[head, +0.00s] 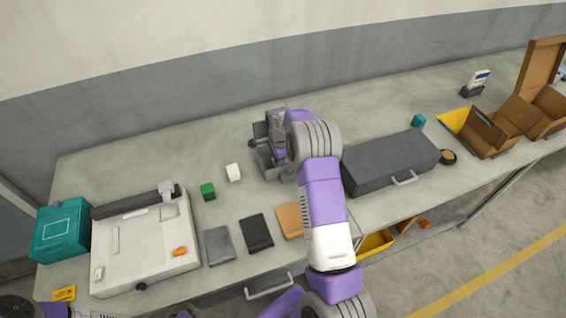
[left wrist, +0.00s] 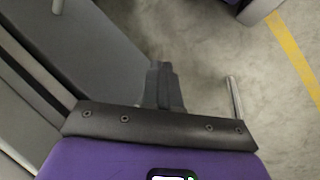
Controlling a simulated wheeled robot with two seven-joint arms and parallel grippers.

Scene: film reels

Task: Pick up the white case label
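A small white block (head: 233,172), which I take to be the white case label, lies on the grey table left of the middle. My right gripper (head: 262,150) is above the table just to the right of the block and apart from it. Its fingertips are partly hidden by its own hand, so I cannot tell how wide they stand. In the left wrist view, my left gripper's dark fingers (left wrist: 164,86) are close together with nothing visible between them. The white block is not visible there.
A green block (head: 208,191) lies beside the white one. A white machine (head: 145,245) and teal box (head: 62,231) stand left. Flat grey, black and tan pieces (head: 257,233) lie in front. A dark case (head: 390,163) and cardboard boxes (head: 490,133) are right.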

